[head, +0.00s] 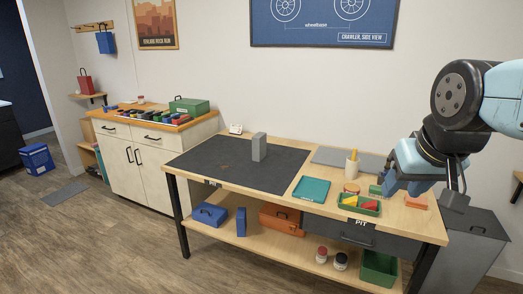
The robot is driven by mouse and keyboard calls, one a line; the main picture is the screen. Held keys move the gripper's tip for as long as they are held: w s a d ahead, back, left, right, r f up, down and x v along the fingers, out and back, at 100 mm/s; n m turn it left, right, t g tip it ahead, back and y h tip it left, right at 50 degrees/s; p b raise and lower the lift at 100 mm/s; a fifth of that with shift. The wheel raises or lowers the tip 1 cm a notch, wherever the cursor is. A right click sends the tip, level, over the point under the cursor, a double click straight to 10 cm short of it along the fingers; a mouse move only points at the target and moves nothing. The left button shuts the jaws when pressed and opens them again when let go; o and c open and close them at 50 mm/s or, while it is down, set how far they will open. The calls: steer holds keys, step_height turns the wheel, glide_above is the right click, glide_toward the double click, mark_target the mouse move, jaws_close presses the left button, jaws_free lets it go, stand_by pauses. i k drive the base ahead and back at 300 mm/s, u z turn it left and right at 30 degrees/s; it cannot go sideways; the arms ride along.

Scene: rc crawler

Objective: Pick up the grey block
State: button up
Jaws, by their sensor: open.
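The grey block (259,147) stands upright on the dark mat (215,163) that covers the left part of the workbench (400,217). My gripper (424,190) hangs at the right of the picture, above the right end of the bench. It is open, with nothing seen between its fingers. It is well to the right of the block and apart from it.
A flat grey panel (347,159) lies behind. The mat around the block is mostly clear.

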mark_target(259, 142)
steer(key=z, duration=0.1)
steer(key=i, duration=1.9)
steer(key=u, duration=0.7)
steer(key=k, duration=0.75)
steer(key=u, duration=0.25)
steer(key=i, duration=0.8)
steer(key=z, duration=0.1)
